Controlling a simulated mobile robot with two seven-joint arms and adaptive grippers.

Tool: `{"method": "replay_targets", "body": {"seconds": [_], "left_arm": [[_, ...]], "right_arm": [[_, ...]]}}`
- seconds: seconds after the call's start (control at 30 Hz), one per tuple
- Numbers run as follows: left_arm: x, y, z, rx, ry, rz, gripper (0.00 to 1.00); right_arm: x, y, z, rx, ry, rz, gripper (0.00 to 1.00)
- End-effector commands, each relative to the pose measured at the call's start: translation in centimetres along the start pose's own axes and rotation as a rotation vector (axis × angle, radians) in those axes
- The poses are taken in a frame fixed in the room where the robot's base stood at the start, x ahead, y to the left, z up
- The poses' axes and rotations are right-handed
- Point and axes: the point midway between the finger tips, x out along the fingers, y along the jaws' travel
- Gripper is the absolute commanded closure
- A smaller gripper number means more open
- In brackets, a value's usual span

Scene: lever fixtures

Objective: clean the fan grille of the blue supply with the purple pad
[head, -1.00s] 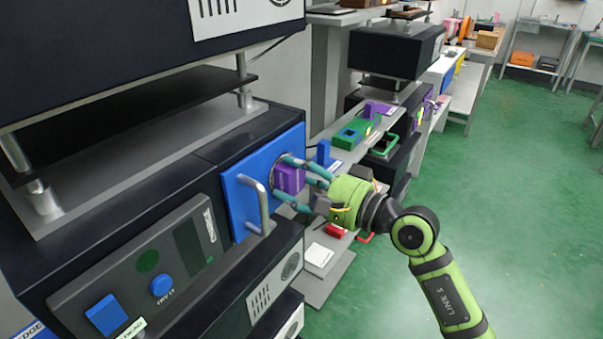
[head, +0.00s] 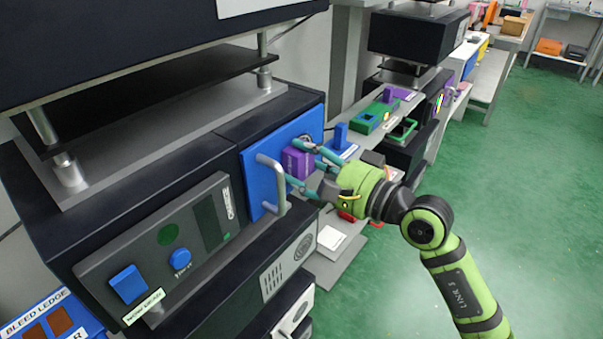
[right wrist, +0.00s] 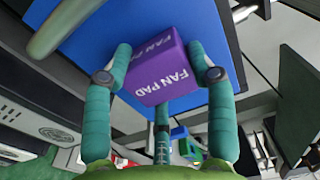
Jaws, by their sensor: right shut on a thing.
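The purple pad (head: 296,163), a small block lettered "FAN PAD", is in my right gripper (head: 303,168). In the right wrist view the pad (right wrist: 160,72) sits between the fingers of the gripper (right wrist: 162,75), which is shut on it. The pad is in front of the blue supply's front panel (head: 262,172), right of its grey handle (head: 273,185). A dark round edge, apparently the fan grille (head: 305,140), shows above the pad; the rest is hidden. Whether the pad touches the grille is not clear. My left gripper is not in view.
The grey control panel (head: 160,245) with blue buttons is left of the blue panel. A shelf behind holds a green tray (head: 375,117) and a blue block (head: 341,137). Dark units stand above and below. The green floor (head: 530,200) at right is clear.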

Motion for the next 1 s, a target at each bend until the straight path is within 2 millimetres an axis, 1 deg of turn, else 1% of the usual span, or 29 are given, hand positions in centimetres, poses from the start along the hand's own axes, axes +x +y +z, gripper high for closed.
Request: {"method": "replay_targets", "body": {"seconds": [0.03,0.1,0.2,0.37,0.43,0.73,0.87,1.0], "left_arm": [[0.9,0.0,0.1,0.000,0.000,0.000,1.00],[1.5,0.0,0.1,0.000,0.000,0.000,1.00],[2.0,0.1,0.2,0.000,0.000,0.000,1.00],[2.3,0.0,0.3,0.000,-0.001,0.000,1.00],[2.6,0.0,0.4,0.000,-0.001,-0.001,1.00],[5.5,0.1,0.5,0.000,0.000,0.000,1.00],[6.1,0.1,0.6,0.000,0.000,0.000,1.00],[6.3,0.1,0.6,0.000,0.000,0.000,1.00]], "right_arm": [[0.0,0.4,-0.6,-0.003,0.004,0.000,0.70],[-0.1,0.5,-1.3,-0.004,0.004,0.000,0.70],[-0.1,0.3,-1.9,-0.002,0.003,0.001,0.70],[-0.1,0.1,-2.4,0.000,0.002,0.001,0.70],[-0.1,0.2,-2.7,-0.001,0.003,0.001,0.70],[-0.1,0.5,-5.3,-0.002,0.004,0.001,0.70],[-0.1,0.3,-6.0,0.000,0.003,0.001,0.70],[-0.1,0.2,-6.2,0.000,0.002,0.000,0.70]]}}
